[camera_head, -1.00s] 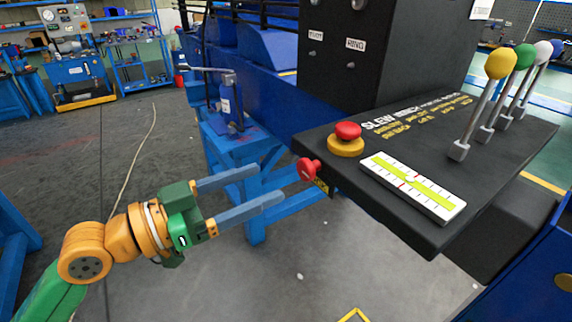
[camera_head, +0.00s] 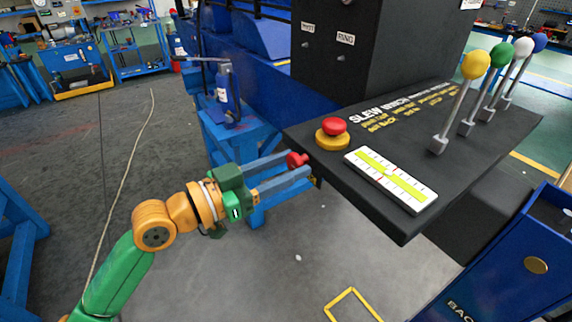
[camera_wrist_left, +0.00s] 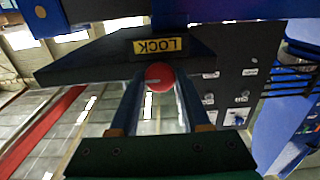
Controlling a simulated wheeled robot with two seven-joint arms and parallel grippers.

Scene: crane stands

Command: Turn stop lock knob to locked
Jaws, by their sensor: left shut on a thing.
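The stop lock knob (camera_head: 297,160) is a small red knob on the left side edge of the black control panel (camera_head: 385,215). My left gripper (camera_head: 298,163) reaches it from the left, with its two long blue-grey fingers on either side of the knob, shut on it. The left wrist view shows the red knob (camera_wrist_left: 159,76) between the fingertips, with a pale line on its face. A yellow LOCK label (camera_wrist_left: 161,46) sits on the panel edge beside the knob, upside down in that view. My right gripper is not in view.
A red mushroom button on a yellow base (camera_head: 333,133) stands on the panel near the knob. A blue stand (camera_head: 235,145) is behind the gripper. Floor at front left is open.

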